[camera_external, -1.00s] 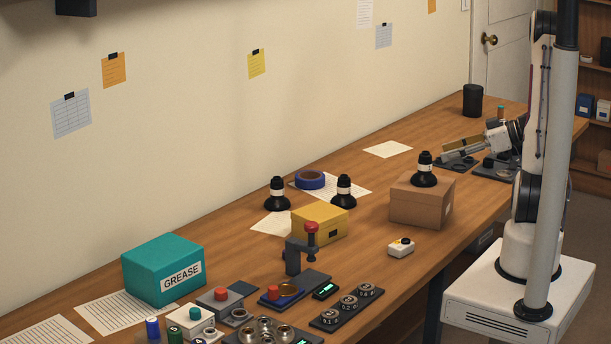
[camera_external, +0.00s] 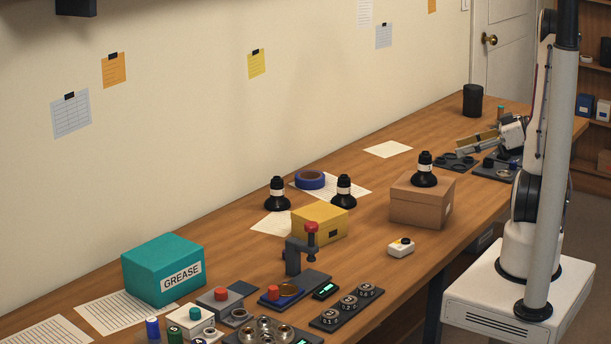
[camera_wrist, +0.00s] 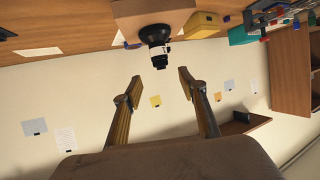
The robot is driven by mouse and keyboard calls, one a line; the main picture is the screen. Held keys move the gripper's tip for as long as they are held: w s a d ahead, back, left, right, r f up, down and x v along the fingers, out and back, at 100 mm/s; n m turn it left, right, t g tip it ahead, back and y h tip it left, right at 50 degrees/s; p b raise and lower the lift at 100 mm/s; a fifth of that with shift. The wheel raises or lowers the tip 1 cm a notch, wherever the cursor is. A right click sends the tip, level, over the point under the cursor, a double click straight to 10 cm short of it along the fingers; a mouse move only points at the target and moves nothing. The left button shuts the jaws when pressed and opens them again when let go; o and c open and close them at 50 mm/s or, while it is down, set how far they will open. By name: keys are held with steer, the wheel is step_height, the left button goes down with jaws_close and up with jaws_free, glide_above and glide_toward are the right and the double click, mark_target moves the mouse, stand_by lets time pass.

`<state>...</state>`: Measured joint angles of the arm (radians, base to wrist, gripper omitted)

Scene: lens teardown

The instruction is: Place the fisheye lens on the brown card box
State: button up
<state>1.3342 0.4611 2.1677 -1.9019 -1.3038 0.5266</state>
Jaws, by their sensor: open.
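A black flared lens (camera_external: 425,169) with a white band stands upright on top of the brown card box (camera_external: 420,207). Two similar black lenses stand on the bench farther left, one on the left (camera_external: 277,193) and one nearer (camera_external: 344,191); I cannot tell by look which is the fisheye. My gripper (camera_external: 472,144) is open and empty, to the right of the box and apart from it. In the wrist view, upside down, my open fingers (camera_wrist: 158,77) point toward the lens (camera_wrist: 155,38) on the box (camera_wrist: 180,8), with clear space between.
A teal grease box (camera_external: 163,270) and a red-knobbed press (camera_external: 311,228) stand farther left. A black cylinder (camera_external: 473,100) stands at the back.

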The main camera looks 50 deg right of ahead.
steer(key=w+d+r+h, duration=0.2)
steer(key=w+r+h, duration=0.45)
steer(key=w, duration=0.35)
steer(key=a+r+m+g+h, duration=0.1)
steer(key=a+r+m+h, duration=0.3)
steer(key=r, duration=0.5)
steer(key=s+a+f+g+y, duration=0.2)
steer(key=s+a+g, duration=0.1)
steer(key=s+a, duration=0.7)
steer(key=s+a+f+g+y, duration=0.2)
steer(key=s+a, duration=0.8)
steer(key=a, duration=0.8)
steer(key=shift+a+f+g+y, duration=0.15)
steer(key=shift+f+g+y, duration=0.25)
steer(key=shift+f+y, duration=0.4)
